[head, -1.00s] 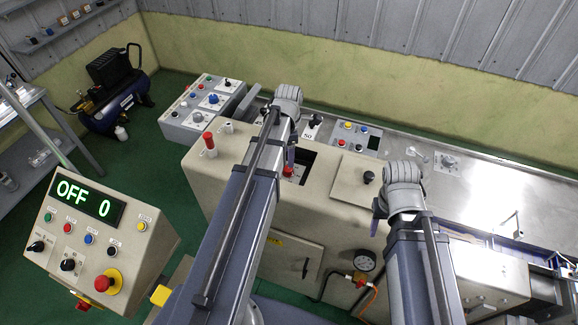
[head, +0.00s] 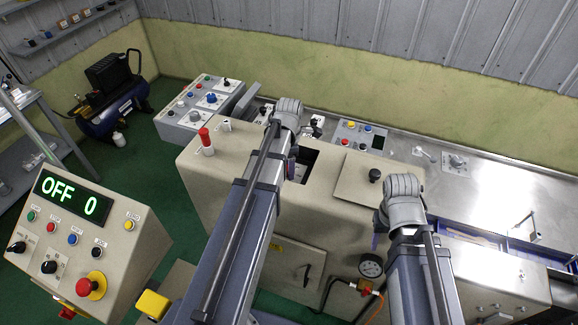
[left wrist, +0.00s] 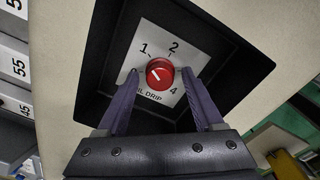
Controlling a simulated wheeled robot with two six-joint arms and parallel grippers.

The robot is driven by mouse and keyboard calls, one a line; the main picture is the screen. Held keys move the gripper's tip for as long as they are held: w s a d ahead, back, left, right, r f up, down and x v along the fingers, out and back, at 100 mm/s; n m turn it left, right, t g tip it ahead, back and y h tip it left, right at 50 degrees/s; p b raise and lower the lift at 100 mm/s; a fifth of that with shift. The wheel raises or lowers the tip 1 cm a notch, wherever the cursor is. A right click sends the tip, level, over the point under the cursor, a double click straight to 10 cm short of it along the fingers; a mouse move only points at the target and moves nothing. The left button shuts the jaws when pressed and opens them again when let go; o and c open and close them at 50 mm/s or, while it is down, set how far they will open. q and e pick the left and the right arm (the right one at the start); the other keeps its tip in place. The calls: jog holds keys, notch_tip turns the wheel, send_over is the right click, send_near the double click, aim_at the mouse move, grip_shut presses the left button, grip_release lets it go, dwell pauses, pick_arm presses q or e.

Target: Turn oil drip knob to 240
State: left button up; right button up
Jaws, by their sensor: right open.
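The red oil drip knob (left wrist: 160,74) sits on a white dial plate (left wrist: 151,42) marked 1, 2 and 4, with "OIL DRIP" partly covered, in a dark recess in the left wrist view. My left gripper (left wrist: 160,75) is open, with one finger on each side of the knob and small gaps between. In the head view my left gripper (head: 292,162) reaches into the recess (head: 306,158) of the beige machine (head: 240,165), and the knob is hidden there. My right gripper (head: 378,238) hangs in front of the machine, by the lid with a black knob, holding nothing visible.
A control box (head: 92,245) at the lower left reads "OFF 0". A red-topped post (head: 205,138) and a black knob (head: 375,175) rise from the machine top. A pressure gauge (head: 371,266) is beside my right arm. A metal table (head: 500,190) extends right.

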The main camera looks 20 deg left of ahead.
pick_arm(q)
grip_shut()
dwell(0.3)
dwell(0.3)
